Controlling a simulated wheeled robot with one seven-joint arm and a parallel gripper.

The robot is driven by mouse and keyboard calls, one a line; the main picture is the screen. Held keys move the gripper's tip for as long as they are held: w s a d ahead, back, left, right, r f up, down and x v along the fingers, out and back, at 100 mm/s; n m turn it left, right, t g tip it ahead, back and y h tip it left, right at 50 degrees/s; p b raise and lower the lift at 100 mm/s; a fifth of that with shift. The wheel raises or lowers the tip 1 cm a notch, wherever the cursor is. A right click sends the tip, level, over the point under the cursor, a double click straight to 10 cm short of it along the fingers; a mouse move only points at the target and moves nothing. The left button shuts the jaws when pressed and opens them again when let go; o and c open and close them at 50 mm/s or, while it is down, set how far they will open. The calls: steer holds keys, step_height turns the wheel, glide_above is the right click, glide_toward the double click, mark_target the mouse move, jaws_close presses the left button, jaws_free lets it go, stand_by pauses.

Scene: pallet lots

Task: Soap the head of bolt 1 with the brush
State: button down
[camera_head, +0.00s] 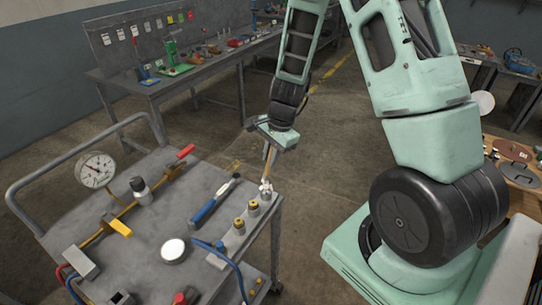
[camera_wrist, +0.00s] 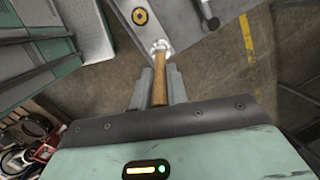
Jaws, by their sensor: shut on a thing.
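The handle also shows between my fingers (camera_wrist: 160,92) in the wrist view. The brush (camera_wrist: 159,72) ends in a white, foamy-looking tip at the far end of a grey plate (camera_head: 228,243). Two bolts with yellowish heads, one (camera_head: 253,207) beside the tip and one (camera_head: 239,225) farther along, stand on the plate. The tip covers whatever is under it, so I cannot tell which bolt is bolt 1 or whether the tip touches one.
The grey cart top (camera_head: 160,215) also holds a blue-handled tool (camera_head: 213,199), a dial gauge (camera_head: 96,170), a white-topped round item (camera_head: 174,249) and blue hose (camera_head: 232,263). A workbench (camera_head: 185,75) stands behind. Open floor lies right of the cart.

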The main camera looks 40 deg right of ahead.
steer(key=shift+r+p, duration=1.9)
steer(key=shift+r, duration=0.45)
steer(key=shift+f, duration=0.1)
